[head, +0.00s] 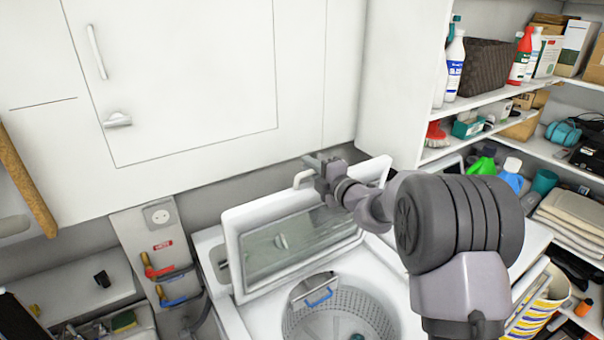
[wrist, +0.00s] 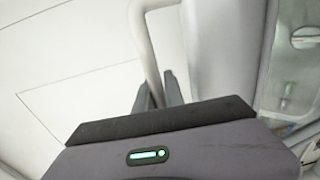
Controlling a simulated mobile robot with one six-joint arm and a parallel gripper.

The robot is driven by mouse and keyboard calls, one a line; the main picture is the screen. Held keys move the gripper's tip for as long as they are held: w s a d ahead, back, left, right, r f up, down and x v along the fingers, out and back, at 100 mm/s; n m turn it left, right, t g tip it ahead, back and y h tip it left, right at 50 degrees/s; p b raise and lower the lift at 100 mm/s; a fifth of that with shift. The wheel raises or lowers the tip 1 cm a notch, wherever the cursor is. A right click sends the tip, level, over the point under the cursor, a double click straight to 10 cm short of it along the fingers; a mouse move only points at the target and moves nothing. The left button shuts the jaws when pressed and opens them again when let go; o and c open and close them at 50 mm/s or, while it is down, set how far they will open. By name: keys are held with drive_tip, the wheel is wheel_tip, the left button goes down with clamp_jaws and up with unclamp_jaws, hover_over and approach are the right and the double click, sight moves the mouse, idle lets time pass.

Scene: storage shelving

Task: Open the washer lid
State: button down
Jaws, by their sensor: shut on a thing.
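The washer (head: 222,265) stands at the lower middle of the head view. Its white-framed lid (head: 262,212) with a glass pane is raised and leans back steeply, so the drum (head: 345,315) is exposed. My gripper (head: 312,170) is at the lid's top edge, shut on the white lid handle (head: 299,181). In the wrist view the handle (wrist: 147,55) runs down between the two dark fingers (wrist: 158,94). The lower part of the fingers is hidden by the gripper body.
A white cabinet (head: 190,80) hangs on the wall behind and above the lid. Shelves (head: 490,97) with bottles and boxes stand on the right. A wall panel with red and blue taps (head: 160,270) is left of the washer.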

drive_tip(key=shift+f, duration=0.25)
drive_tip(key=shift+s+d+r, duration=0.15)
drive_tip(key=shift+s+r, duration=0.05)
drive_tip(key=shift+s, duration=0.05)
drive_tip(key=c, duration=1.7)
unclamp_jaws()
drive_tip(key=shift+w, duration=0.15)
drive_tip(key=b+v, duration=0.1)
drive_tip(key=v, duration=1.6)
drive_tip(key=shift+s+f, duration=0.1)
drive_tip(key=shift+s, duration=0.15)
